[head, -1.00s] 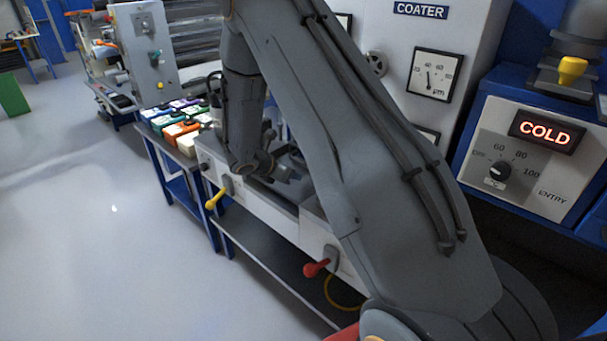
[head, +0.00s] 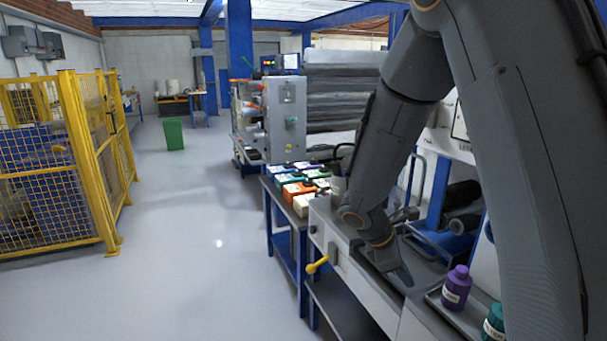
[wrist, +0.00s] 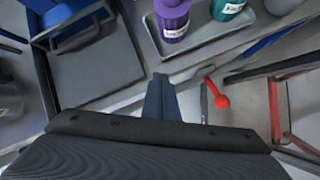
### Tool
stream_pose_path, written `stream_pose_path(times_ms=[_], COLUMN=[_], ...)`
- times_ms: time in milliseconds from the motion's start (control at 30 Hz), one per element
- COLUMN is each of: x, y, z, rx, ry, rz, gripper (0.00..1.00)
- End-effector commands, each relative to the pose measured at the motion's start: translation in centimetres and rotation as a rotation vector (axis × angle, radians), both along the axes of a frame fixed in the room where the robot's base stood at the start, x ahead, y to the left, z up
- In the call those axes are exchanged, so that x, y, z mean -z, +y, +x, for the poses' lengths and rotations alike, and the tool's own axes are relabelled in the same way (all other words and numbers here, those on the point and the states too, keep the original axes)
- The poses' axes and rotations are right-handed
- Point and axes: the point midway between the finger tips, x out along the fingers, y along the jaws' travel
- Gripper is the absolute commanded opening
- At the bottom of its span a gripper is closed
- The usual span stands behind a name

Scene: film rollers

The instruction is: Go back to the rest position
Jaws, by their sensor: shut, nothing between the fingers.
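My gripper (head: 401,276) is at the end of my bent arm, pointing down over the white bench with the yellow lever. In the wrist view my gripper (wrist: 161,78) shows its two fingers together with nothing between them. A grey tray (wrist: 222,38) with a purple bottle (wrist: 172,20) and a teal bottle (wrist: 228,8) lies beyond the fingertips. In the head view the purple bottle (head: 456,287) and the teal bottle (head: 493,325) stand to the right of my gripper. My arm hides part of the bench and the machine behind it.
A yellow lever (head: 317,265) and a red lever (wrist: 217,98) stick out from the bench front. Several coloured containers (head: 297,190) stand on the blue table at the bench's far end. A yellow mesh fence (head: 60,165) stands at left. The grey floor (head: 190,260) between is clear.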

Motion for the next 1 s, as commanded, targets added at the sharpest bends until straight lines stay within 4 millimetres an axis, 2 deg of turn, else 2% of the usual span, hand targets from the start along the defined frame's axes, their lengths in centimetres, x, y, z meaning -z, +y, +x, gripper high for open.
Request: stream_pose_path(times_ms=[33, 200, 300, 400, 600, 1000], x=[-0.7, -1.9, -2.6, -3.2, -3.7, -3.7], y=[0.3, 3.0, 4.7, 5.9, 7.2, 7.3], z=[-2.6, -9.8, -12.9, -14.9, -16.6, -16.8], rx=[0.133, 0.605, 0.866, 1.079, 1.299, 1.319], ry=[-0.042, -0.181, -0.255, -0.314, -0.373, -0.377], rz=[0.073, 0.308, 0.418, 0.5, 0.577, 0.583], gripper=[0.0, 0.0, 0.0, 0.0, 0.0, 0.0])
